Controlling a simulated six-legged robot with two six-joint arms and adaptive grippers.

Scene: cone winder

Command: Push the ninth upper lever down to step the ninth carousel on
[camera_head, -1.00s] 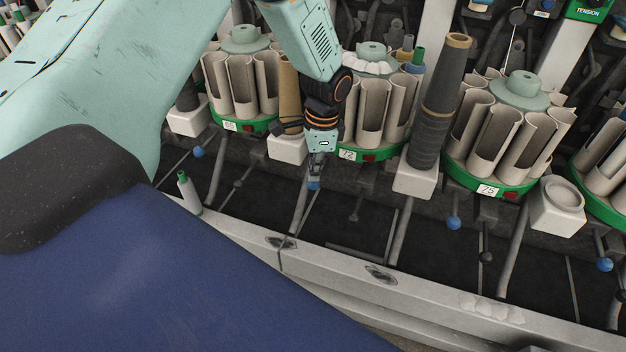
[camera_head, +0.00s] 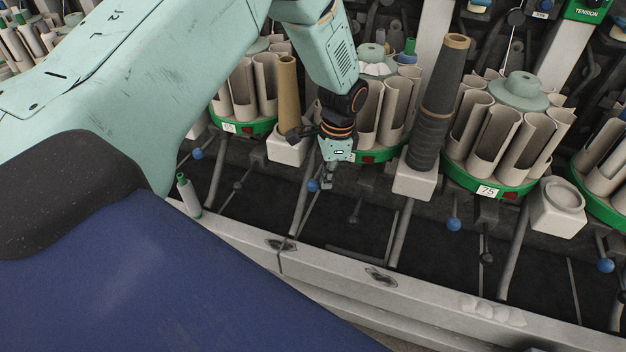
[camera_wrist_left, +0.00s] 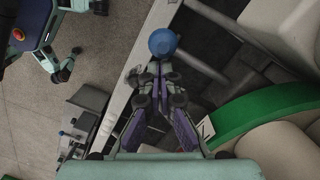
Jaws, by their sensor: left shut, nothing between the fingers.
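My left gripper (camera_head: 328,182) is shut and empty, in front of the carousel (camera_head: 394,112) whose number plate it now covers. Its fingertips are just right of a lever's blue knob (camera_head: 313,186), at about the same height in the picture. In the left wrist view the blue knob (camera_wrist_left: 162,42) appears just beyond the closed fingertips (camera_wrist_left: 158,72); I cannot tell whether they touch. A green carousel rim (camera_wrist_left: 262,110) lies to the right in that view. My right gripper is not in view.
A tan cone (camera_head: 288,92) stands left of the gripper and a dark wound cone (camera_head: 440,105) right of it. Carousel 75 (camera_head: 500,130) has its own blue knob (camera_head: 454,224). A green-topped bottle (camera_head: 188,195) stands near the pale front rail (camera_head: 330,262).

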